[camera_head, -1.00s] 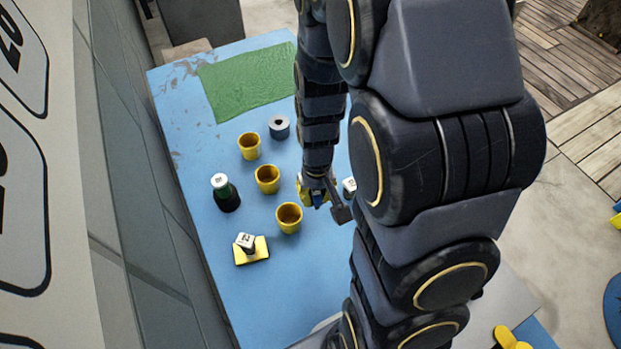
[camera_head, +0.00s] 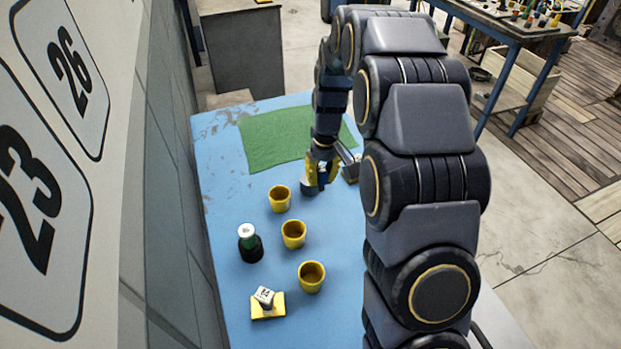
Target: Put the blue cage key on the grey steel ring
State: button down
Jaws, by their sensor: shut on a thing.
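My gripper (camera_head: 319,180), with yellow fingers, is shut above the blue table (camera_head: 232,190). A small blue part between the fingers looks like the blue cage key (camera_head: 322,175), mostly hidden by them. The grey steel ring (camera_head: 308,190) stands on the table just below and to the left of the fingertips, partly covered by them. I cannot tell whether the key touches the ring.
Yellow cups (camera_head: 279,200), (camera_head: 293,235) and (camera_head: 312,278) stand nearer. A dark bottle (camera_head: 250,245) and a yellow block (camera_head: 267,306) with a white-tagged piece are left of them. A green mat (camera_head: 270,140) lies behind. A wall (camera_head: 150,150) borders the left.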

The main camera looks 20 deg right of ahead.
jog(key=shift+w+d+r, duration=0.1)
jog(key=shift+w, duration=0.65)
jog(key=w+d+f, duration=0.1)
jog(key=w+f, duration=0.2)
jog(key=w, duration=0.1)
jog(key=w+d+f, duration=0.1)
jog(key=w+f, duration=0.1)
jog(key=w, duration=0.2)
jog(key=w+d+f, duration=0.1)
jog(key=w+f, duration=0.2)
jog(key=w, duration=0.1)
jog(key=shift+f, duration=0.35)
jog(key=shift+w+f, duration=0.5)
jog(key=shift+f, duration=1.6)
